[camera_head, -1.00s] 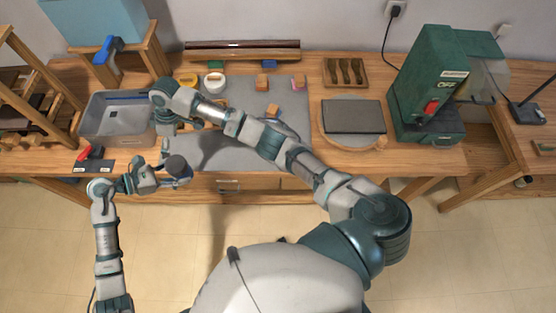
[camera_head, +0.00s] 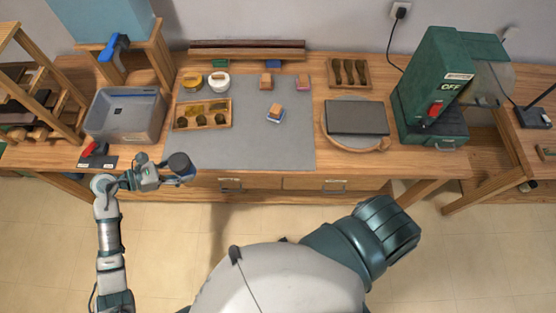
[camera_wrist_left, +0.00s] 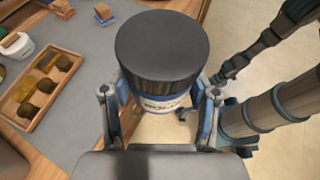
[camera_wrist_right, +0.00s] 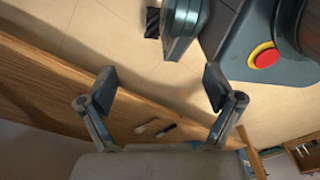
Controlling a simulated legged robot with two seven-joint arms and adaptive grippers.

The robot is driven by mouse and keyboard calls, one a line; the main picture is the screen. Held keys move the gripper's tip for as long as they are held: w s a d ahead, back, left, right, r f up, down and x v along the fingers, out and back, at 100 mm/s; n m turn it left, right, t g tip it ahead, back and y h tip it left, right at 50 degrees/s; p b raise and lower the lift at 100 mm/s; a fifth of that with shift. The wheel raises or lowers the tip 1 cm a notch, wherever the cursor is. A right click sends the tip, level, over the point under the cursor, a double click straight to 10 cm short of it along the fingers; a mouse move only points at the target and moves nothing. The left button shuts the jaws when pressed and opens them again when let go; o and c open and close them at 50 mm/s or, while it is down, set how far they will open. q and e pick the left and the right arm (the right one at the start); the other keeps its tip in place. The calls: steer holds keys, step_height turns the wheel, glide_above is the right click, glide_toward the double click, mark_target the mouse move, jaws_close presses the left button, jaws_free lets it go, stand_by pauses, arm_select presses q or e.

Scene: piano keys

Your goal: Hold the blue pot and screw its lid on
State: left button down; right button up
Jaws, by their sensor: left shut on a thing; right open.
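My left gripper (camera_wrist_left: 160,112) is shut around the blue pot (camera_wrist_left: 162,103), which has a white label. The pot also shows as a small piece under its lid in the head view (camera_head: 188,180). The dark grey lid (camera_wrist_left: 162,52) sits on the pot's top and looks level; I cannot tell how tight it is. In the head view the lid (camera_head: 180,164) is in front of the bench's front edge, at the left. My right gripper (camera_wrist_right: 160,90) is open and empty, apart from pot and lid. It is out of the head view.
The workbench has a grey mat (camera_head: 260,140), a wooden tray (camera_head: 203,114) of dark round items, and a grey bin (camera_head: 125,114) at the left. Small blocks (camera_head: 275,114) lie on the mat. A green machine (camera_head: 430,85) stands at the right.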

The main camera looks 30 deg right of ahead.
arm_select(q)
steer(key=shift+w+a, duration=0.1)
steer(key=shift+a, duration=0.1)
arm_select(e)
steer(key=s+d, duration=0.3)
steer(key=s, duration=0.5)
steer(key=shift+d+f+h, duration=0.3)
steer(key=shift+d+f, duration=0.05)
steer(key=shift+d, duration=0.05)
steer(key=shift+s, duration=0.1)
